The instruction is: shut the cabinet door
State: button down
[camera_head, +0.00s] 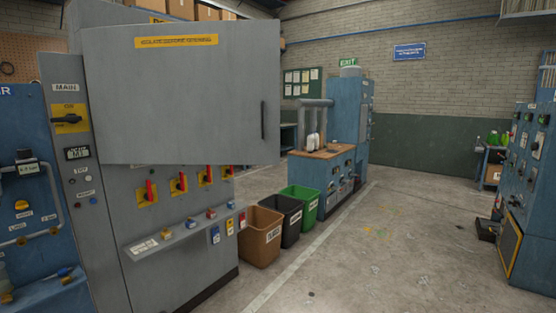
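The grey cabinet (193,268) stands at the left of the head view. Its broad grey door (190,95) has a yellow label (176,41) near the top and a dark upright handle (263,120) near its right edge. The door appears to be hinged at its left side and stands ajar. Its free right edge juts out past the cabinet's right side, and the door hides the opening behind it. My gripper is not in view, and nothing is seen touching the door or handle.
Below the door are red-handled switches (182,182) and a jutting control ledge (180,233). Brown (260,237), black (288,214) and green (308,200) bins stand right of the cabinet. A blue workbench (322,182) is beyond. Open concrete floor (390,255) lies at the centre right.

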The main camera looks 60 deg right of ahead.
aim_at(207, 92)
jog(key=z, duration=2.2)
jog(key=i, duration=1.05)
jog(key=u, duration=1.65)
